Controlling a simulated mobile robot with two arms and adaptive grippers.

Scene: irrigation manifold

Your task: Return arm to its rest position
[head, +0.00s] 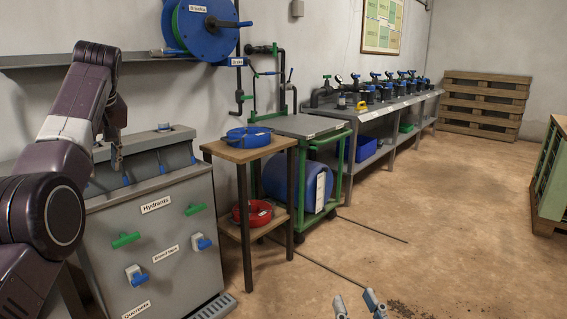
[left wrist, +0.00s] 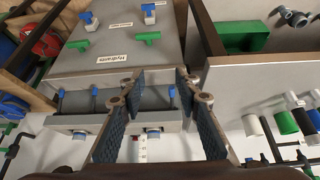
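My left arm (head: 60,180) is raised at the left of the head view, bent with its hand pointing down. My left gripper (head: 117,158) hangs over the top of the grey hydrant cabinet (head: 150,235). In the left wrist view its fingers (left wrist: 158,100) stand apart with nothing held between them, and the cabinet (left wrist: 125,65) shows behind them. Whether the fingers touch the cabinet is unclear. My right gripper (head: 357,304) shows only as two fingertips at the bottom edge, apart with bare floor between them; the rest is out of view.
The cabinet front carries green handles (head: 126,240) and blue taps (head: 137,275). A wooden side table (head: 262,150) holds a blue coiled hose (head: 249,136). A green-framed cart (head: 310,127) and a long bench (head: 375,112) line the wall. Floor (head: 440,230) at the right is mostly open.

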